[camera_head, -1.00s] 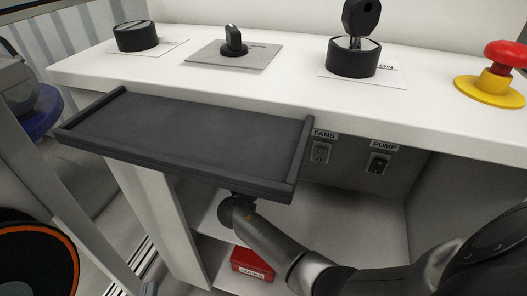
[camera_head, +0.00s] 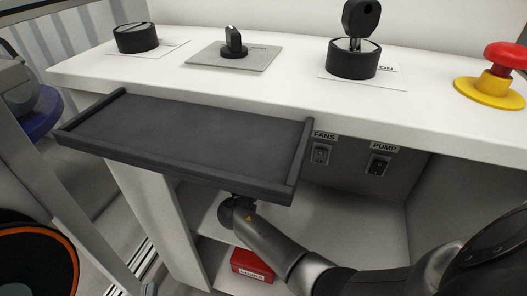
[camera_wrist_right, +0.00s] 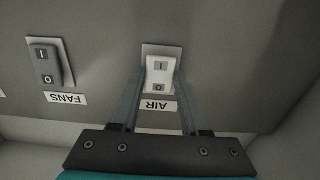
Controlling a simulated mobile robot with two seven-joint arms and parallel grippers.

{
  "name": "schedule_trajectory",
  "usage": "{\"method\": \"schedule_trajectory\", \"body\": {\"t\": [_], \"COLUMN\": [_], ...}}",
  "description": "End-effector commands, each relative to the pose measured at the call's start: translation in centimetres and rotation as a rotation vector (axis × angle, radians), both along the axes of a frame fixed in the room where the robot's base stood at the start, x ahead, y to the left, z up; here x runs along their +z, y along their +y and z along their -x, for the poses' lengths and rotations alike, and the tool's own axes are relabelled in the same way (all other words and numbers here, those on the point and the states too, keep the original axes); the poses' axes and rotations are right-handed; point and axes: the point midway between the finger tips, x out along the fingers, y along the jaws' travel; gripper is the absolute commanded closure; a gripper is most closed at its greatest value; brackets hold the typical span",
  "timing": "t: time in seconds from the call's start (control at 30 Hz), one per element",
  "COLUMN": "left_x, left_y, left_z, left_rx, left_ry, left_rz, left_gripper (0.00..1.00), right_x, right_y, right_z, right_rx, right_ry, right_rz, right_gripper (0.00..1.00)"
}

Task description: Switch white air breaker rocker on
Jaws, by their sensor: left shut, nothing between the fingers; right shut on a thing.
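The white air breaker rocker (camera_wrist_right: 160,76) is in the upper middle of the right wrist view, marked I and O. Its AIR label (camera_wrist_right: 158,106) shows upside down. I cannot tell which end is pressed in. My right gripper (camera_wrist_right: 159,90) is shut on the rocker, one finger at each side. In the head view my right arm comes in from the right and its wrist (camera_head: 240,212) is under the black tray. The tray hides the rocker and right fingers there. I cannot make out my left gripper's fingers in the head view.
The black tray (camera_head: 190,135) juts from the white console (camera_head: 430,115). The FANS switch (camera_head: 320,153) and PUMP switch (camera_head: 378,165) are right of it. Knobs, a key switch (camera_head: 354,58) and a red emergency button (camera_head: 505,55) stand on top. A red box (camera_head: 250,265) is on the shelf.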

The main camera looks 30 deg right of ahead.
Motion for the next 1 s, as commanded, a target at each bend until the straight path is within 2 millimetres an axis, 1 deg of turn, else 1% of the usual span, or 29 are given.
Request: {"method": "schedule_trajectory", "body": {"t": [0.23,0.6,1.0], "left_x": [0.0,0.0,0.1], "left_y": [0.0,0.0,0.0], "left_z": [0.0,0.0,0.0], "left_rx": [0.0,0.0,0.0], "left_ry": [0.0,-0.001,-0.002], "left_rz": [0.0,0.0,0.001], "left_gripper": [1.0,1.0,1.0], "right_x": [-0.2,-0.7,-1.2], "right_y": [0.0,-0.1,0.0], "right_z": [0.0,-0.1,-0.1], "right_rx": [-0.004,-0.005,-0.002], "right_ry": [-0.01,-0.115,-0.19], "right_rz": [0.016,0.141,0.226], "right_gripper": [1.0,1.0,1.0]}}
